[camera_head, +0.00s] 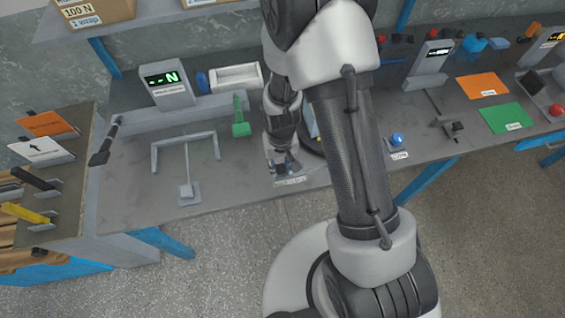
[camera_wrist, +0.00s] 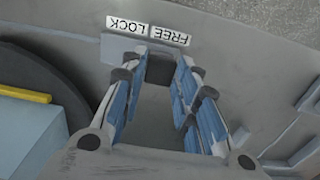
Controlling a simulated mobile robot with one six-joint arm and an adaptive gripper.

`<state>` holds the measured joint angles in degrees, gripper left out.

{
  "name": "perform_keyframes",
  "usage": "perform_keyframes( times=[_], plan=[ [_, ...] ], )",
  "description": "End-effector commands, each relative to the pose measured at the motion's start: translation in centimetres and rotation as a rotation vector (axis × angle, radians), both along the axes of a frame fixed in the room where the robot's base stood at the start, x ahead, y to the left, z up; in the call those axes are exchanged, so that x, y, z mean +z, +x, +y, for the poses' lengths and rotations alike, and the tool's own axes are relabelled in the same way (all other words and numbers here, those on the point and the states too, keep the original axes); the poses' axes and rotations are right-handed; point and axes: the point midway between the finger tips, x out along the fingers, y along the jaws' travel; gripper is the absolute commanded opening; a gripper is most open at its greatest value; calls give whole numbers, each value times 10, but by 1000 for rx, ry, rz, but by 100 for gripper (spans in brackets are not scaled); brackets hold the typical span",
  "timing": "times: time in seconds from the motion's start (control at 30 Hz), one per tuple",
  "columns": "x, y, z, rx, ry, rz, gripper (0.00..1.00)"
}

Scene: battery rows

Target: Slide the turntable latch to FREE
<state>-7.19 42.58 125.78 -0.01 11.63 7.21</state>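The turntable latch is a small dark knob (camera_wrist: 160,68) on a grey plate at the edge of the bench, seen in the wrist view. Its FREE label (camera_wrist: 171,35) and LOCK label (camera_wrist: 127,25) appear upside down beyond it. My gripper (camera_wrist: 162,62) points down at the latch, with its blue-padded fingers on either side of the knob. The fingers stand apart; whether they press on the knob is unclear. In the head view my gripper (camera_head: 287,170) is at the bench's front edge. The dark round turntable (camera_wrist: 40,90) lies to the left in the wrist view.
A light blue block with a yellow strip (camera_wrist: 25,94) sits on the turntable. A grey forked fixture (camera_head: 187,155) and a green item (camera_head: 240,118) stand left of my gripper in the head view. A blue button (camera_head: 397,139) is to the right.

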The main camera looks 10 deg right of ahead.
Motion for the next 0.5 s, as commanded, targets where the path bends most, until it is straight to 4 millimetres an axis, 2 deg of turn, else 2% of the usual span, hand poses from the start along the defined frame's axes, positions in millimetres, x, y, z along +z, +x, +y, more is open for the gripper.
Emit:
perform_keyframes(
  times=[0.23,0.5],
  plan=[
    [0,0,0,0,0,0,47],
    [0,0,0,0,0,0,47]
  ],
)
